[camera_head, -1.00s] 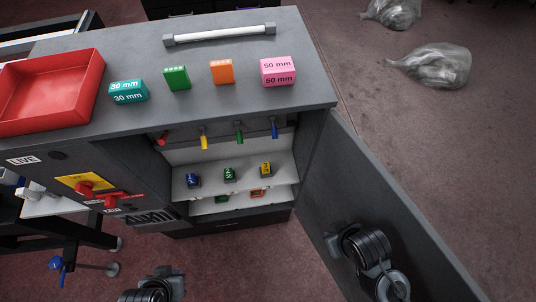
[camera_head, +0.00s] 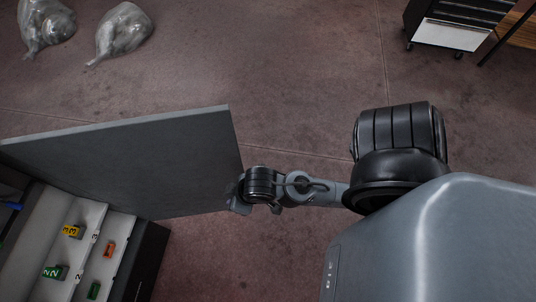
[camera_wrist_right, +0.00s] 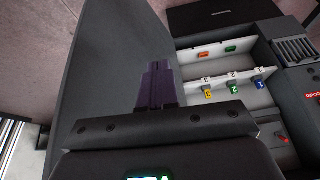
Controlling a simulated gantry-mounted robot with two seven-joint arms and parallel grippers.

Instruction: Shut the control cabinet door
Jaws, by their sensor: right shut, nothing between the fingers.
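The control cabinet door (camera_head: 130,165) is a flat dark grey panel. It stands wide open, reaching right from the cabinet (camera_head: 148,262) at lower left in the head view. My right gripper (camera_head: 236,196) is at the door's free end; whether it touches cannot be told there. In the right wrist view, my right gripper (camera_wrist_right: 160,75) has its dark fingers together and empty, in front of the door (camera_wrist_right: 108,65) on its inner side. The open cabinet (camera_wrist_right: 272,70) shows to the right. My left gripper is out of view.
The cabinet's shelves hold small numbered blocks, including a yellow one (camera_head: 73,231) and a green one (camera_head: 54,272). Clear plastic bags (camera_head: 122,32) lie on the floor beyond the door. A drawer unit (camera_head: 455,25) stands at upper right. Floor around the door's free end is clear.

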